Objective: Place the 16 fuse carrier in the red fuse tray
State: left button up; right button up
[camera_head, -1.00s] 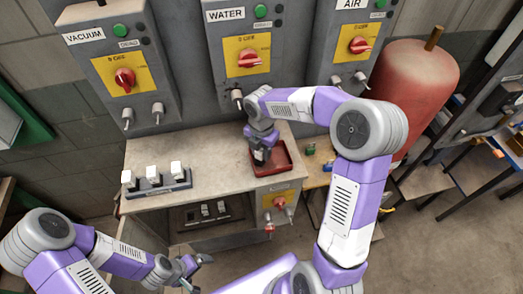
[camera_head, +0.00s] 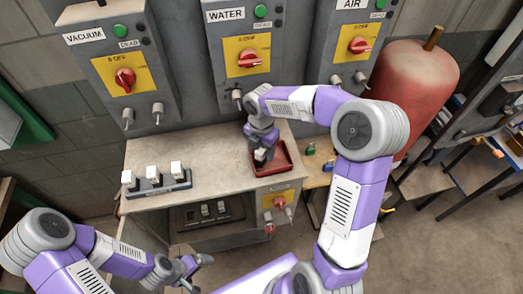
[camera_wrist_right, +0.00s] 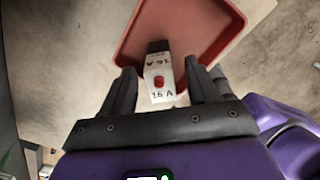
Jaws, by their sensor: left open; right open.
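The 16 fuse carrier (camera_wrist_right: 160,80) is white with a dark end, a red mark and "16 A" lettering. In the right wrist view it is between the fingers of my right gripper (camera_wrist_right: 160,85), with gaps on both sides. The red fuse tray (camera_wrist_right: 205,30) is behind it, and the carrier appears to be in it; its contact with the floor is hidden. In the head view, my right gripper (camera_head: 262,155) is over the red tray (camera_head: 284,165) on the bench. My left gripper (camera_head: 195,265) is open and empty, low in front of the bench.
A dark holder (camera_head: 160,187) with white carriers stands on the bench left of the tray. A lower recess (camera_head: 210,212) holds more carriers. Grey switch boxes (camera_head: 250,85) rise behind. Padlock-like items (camera_head: 310,150) sit right of the tray. The bench middle is clear.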

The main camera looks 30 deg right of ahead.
aim_at(262, 149)
pick_arm(q)
jog(key=shift+r, duration=0.2)
pick_arm(e)
notch_tip(262, 149, up, 11)
jog(key=shift+r, duration=0.15)
dwell(0.4)
